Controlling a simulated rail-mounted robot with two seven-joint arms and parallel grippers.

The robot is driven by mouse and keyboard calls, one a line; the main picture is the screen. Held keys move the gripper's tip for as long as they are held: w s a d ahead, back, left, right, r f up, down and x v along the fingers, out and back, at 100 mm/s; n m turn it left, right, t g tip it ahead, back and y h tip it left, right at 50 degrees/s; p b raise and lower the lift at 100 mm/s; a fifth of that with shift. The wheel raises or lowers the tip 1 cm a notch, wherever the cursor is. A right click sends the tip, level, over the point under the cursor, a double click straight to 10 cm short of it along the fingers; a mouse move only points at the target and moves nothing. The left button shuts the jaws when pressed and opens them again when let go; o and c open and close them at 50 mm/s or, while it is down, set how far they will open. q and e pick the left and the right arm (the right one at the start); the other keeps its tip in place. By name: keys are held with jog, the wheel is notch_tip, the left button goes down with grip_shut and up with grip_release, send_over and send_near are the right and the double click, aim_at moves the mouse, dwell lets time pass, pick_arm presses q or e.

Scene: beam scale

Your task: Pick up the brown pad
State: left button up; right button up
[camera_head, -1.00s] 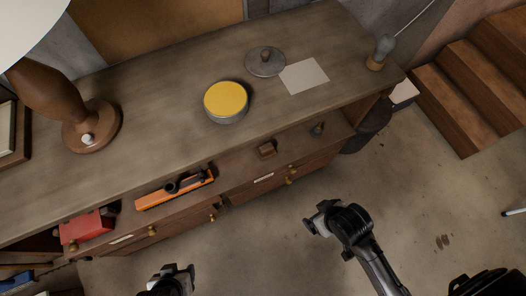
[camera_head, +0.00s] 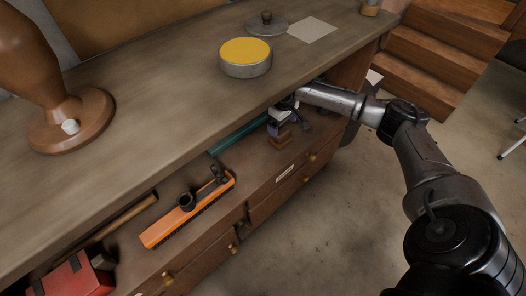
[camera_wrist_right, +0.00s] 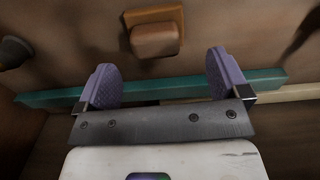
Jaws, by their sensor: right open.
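The brown pad (camera_head: 281,140) is a small wooden block with a raised grip, on the shelf under the tabletop. In the right wrist view the pad (camera_wrist_right: 153,34) lies ahead of the fingers, near the top edge. My right gripper (camera_head: 288,126) reaches in under the tabletop and is close to the pad. In the wrist view my right gripper (camera_wrist_right: 162,72) has its purple fingers wide apart with nothing held between them. My left gripper is not in view.
A teal bar (camera_head: 238,135) lies behind the pad. An orange brush (camera_head: 188,213) and a red box (camera_head: 74,280) are left of it on the shelf. The tabletop (camera_head: 170,110) overhangs the shelf. A yellow-topped tin (camera_head: 246,68) stands above.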

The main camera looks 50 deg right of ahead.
aim_at(282, 131)
jog(key=shift+w+d, duration=0.25)
jog(key=shift+f, duration=0.1)
jog(key=shift+d+f+b, duration=0.15)
jog(key=shift+f+b, duration=0.35)
jog(key=shift+f, duration=0.35)
notch_tip(282, 131, down, 5)
jog(key=shift+b, duration=0.95)
jog(key=shift+c, duration=0.4)
jog(key=c, duration=0.9)
jog(key=shift+c, duration=0.2)
